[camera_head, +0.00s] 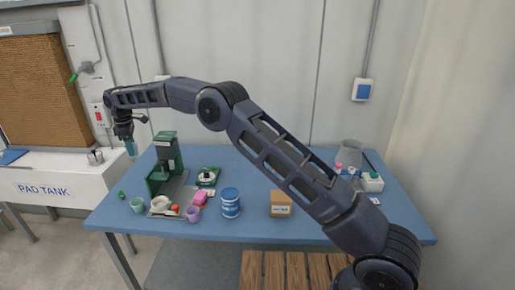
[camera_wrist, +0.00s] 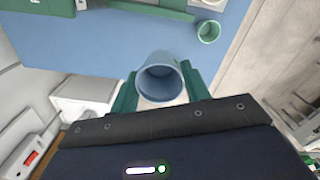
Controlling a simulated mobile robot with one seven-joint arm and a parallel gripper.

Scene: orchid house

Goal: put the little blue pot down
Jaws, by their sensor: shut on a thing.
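The little blue pot (camera_wrist: 160,80) is between the two green fingers of my gripper (camera_wrist: 160,88) in the wrist view, with its open mouth facing the camera. It looks empty inside. In the head view my gripper (camera_head: 130,143) hangs at the far left end of my arm, pointing down, and the small blue pot (camera_head: 131,149) shows at its tip. It is held up near the back left corner of the blue table (camera_head: 250,229). In the wrist view the pot overlaps the table's edge. Whether it is over the tabletop I cannot tell.
A green stand (camera_head: 166,155), a small green pot (camera_head: 137,206), a white bowl (camera_head: 159,203), a purple pot (camera_head: 193,215) and a blue tin (camera_head: 230,203) occupy the table's left half. A brown box (camera_head: 281,205) stands right of them. The pad tank (camera_head: 50,185) is at left.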

